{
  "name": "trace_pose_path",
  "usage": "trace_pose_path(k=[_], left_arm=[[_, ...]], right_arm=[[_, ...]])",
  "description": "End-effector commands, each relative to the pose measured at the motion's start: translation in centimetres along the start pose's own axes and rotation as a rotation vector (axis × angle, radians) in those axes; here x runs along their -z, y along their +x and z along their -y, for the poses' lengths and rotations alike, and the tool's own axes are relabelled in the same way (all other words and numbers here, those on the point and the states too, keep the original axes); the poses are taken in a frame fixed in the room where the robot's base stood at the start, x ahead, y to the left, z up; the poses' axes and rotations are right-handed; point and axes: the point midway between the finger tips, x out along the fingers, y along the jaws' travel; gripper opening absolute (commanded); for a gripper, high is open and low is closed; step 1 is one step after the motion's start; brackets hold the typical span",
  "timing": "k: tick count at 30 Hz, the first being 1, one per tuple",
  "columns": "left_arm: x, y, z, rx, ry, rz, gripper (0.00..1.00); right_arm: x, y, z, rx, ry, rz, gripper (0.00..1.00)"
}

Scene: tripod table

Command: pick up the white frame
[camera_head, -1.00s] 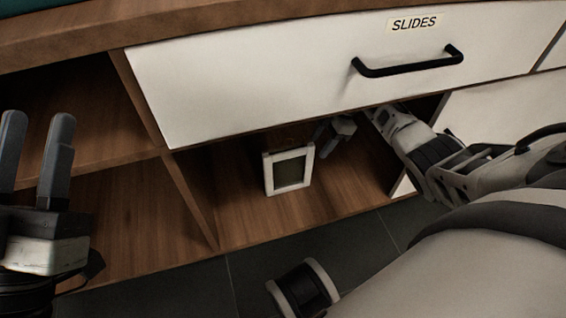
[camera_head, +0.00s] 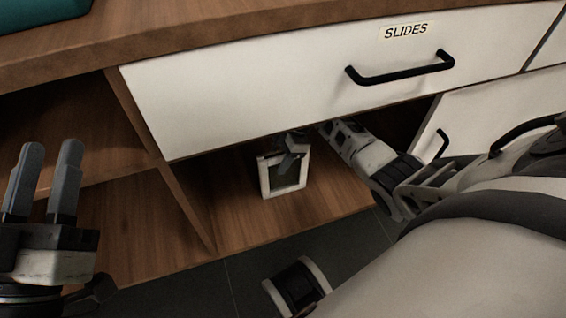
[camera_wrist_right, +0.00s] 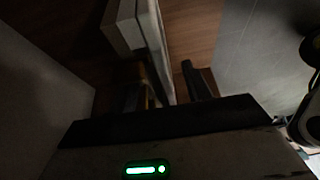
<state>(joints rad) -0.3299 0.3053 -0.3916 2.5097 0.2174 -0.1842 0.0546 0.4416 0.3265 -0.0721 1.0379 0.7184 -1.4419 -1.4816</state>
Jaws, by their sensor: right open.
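The white frame (camera_head: 264,180) stands upright with a dark panel in an open compartment under the SLIDES drawer. Its edge also shows in the right wrist view (camera_wrist_right: 154,38), reaching down between the two fingers. My right gripper (camera_head: 290,160) is at the top of the frame and covers part of its upper edge. Its fingers (camera_wrist_right: 168,88) are apart on either side of the frame's edge in the wrist view; I cannot tell whether they touch it. My left gripper (camera_head: 50,150) is open and empty at the far left, its two fingers pointing up.
The white drawer (camera_head: 250,90) with a black handle (camera_head: 400,72) hangs over the compartment. A wooden divider (camera_head: 187,205) stands left of the frame. The wooden shelf floor (camera_head: 240,225) is clear in front of it. A white door (camera_head: 495,115) is at the right.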

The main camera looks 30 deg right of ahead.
Motion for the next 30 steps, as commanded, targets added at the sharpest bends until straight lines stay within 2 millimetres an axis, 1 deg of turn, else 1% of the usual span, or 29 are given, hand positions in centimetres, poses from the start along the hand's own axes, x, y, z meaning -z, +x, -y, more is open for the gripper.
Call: trace_pose_path(k=[4,5,6,8,9,10,20,24,28,30], left_arm=[[0.1,0.0,0.0,0.000,0.001,-0.001,0.36],[0.1,0.0,0.0,0.000,0.001,-0.001,0.36],[0.1,0.0,0.0,0.000,0.001,-0.001,0.36],[0.1,0.0,0.0,0.000,0.000,-0.001,0.36],[0.1,0.0,0.0,0.000,0.000,-0.001,0.36],[0.1,0.0,0.0,0.000,0.000,-0.001,0.36],[0.2,0.0,-0.1,-0.001,-0.001,0.000,0.36],[0.2,0.2,-0.1,-0.001,-0.024,0.020,0.36],[-1.7,-0.8,-0.1,0.045,-0.144,0.135,0.36],[-2.6,-1.3,-0.3,0.063,-0.216,0.203,0.36]], right_arm=[[0.0,-0.1,-0.1,-0.001,0.000,0.000,0.49],[0.0,-0.1,-0.1,-0.001,0.000,0.000,0.46],[0.0,-0.1,-0.1,-0.001,0.000,0.000,0.35],[0.0,-0.1,-0.1,-0.001,0.000,0.000,0.18],[0.0,-0.1,-0.1,-0.001,0.000,0.000,0.07],[0.0,-0.1,-0.1,-0.001,0.000,0.000,0.00],[0.1,-0.3,-0.1,-0.003,-0.001,-0.001,0.00],[0.3,-0.9,-0.1,-0.003,-0.001,-0.001,0.00],[0.8,-2.1,-0.1,-0.002,-0.002,-0.001,0.00],[1.0,-1.8,1.1,0.002,-0.002,0.000,0.00]])
